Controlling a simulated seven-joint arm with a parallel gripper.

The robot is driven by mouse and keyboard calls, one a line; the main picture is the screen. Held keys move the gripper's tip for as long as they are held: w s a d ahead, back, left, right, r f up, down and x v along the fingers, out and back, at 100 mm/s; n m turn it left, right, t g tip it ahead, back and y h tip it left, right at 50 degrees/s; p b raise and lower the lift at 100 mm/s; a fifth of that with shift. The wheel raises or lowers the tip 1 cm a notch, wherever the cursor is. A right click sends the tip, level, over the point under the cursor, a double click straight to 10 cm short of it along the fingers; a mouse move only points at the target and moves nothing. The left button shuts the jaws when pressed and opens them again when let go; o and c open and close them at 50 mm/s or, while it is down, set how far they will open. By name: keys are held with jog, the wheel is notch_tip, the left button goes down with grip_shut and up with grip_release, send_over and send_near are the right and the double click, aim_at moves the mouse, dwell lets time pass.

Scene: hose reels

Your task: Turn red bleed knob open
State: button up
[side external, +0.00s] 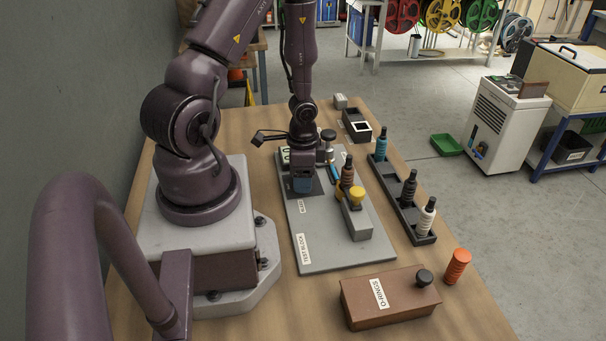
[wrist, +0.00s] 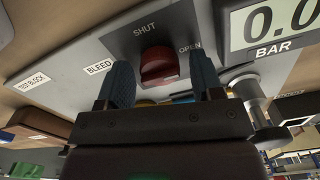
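The red bleed knob (wrist: 159,66) shows in the wrist view on a dark plate marked SHUT above it and OPEN to its upper right. A BLEED label (wrist: 99,67) is to its left. My gripper (wrist: 162,80) is open, with one blue fingertip on each side of the knob. A gap shows between the knob and the right finger; I cannot tell whether either finger touches it. In the side external view my gripper (side external: 302,186) points down over the dark plate on the grey test block board (side external: 315,252), and it hides the knob.
A gauge (wrist: 278,22) with BAR label is right of the knob. A yellow-topped fitting (side external: 356,194) and a brown-bodied fitting (side external: 347,172) stand close beside my gripper.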

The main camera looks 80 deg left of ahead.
jog(key=shift+r, duration=0.1)
notch_tip(320, 180, up, 13)
dwell(0.7)
dwell(0.5)
